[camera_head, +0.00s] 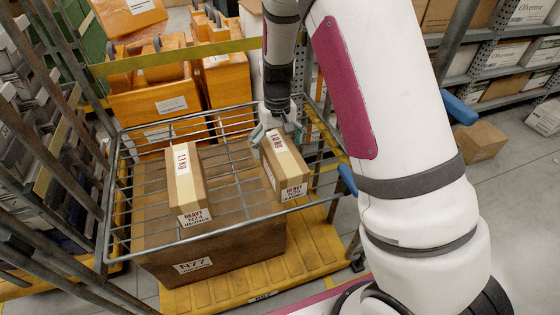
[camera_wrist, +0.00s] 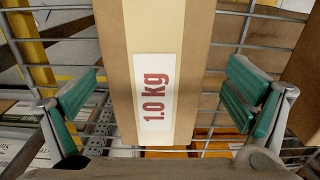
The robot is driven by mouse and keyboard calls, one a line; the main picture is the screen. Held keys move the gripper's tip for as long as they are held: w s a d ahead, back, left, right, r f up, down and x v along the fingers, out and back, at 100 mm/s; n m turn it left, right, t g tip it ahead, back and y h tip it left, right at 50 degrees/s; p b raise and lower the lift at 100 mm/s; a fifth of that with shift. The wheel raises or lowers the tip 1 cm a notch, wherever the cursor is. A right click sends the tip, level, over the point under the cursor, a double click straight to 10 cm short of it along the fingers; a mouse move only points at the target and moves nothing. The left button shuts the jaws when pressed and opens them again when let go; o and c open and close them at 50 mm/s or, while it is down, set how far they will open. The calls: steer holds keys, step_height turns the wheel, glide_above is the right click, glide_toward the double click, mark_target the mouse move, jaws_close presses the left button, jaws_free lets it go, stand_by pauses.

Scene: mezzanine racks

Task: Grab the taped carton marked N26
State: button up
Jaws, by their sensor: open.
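Two taped cartons lie on a wire rack shelf (camera_head: 225,210). The left carton (camera_head: 186,185) has a red-lettered top label I cannot read surely and a "HEAVY" label on its near end. The right carton (camera_head: 284,163) also has a "HEAVY" end label; its top label is partly blurred. My gripper (camera_head: 279,132) is at the right carton's far end. In the wrist view, my gripper (camera_wrist: 160,98) is open, its green pads on either side of a taped carton (camera_wrist: 200,40) labelled "1.0 kg", with gaps both sides.
A large brown box (camera_head: 240,255) with a blurred N-label sits below the wire shelf on a yellow platform (camera_head: 300,265). Orange boxes (camera_head: 155,105) stand behind, beyond a yellow bar (camera_head: 180,57). Metal uprights stand at left. Grey shelves with boxes (camera_head: 500,60) are at right.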

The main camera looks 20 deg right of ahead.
steer(key=f, duration=0.4)
steer(key=shift+s+d+f, duration=0.25)
steer(key=shift+s+f, duration=0.05)
steer(key=shift+s, duration=0.1)
steer(key=shift+f, duration=0.5)
steer(key=c, duration=1.9)
steer(key=shift+r, duration=0.1)
steer(key=shift+c, duration=0.2)
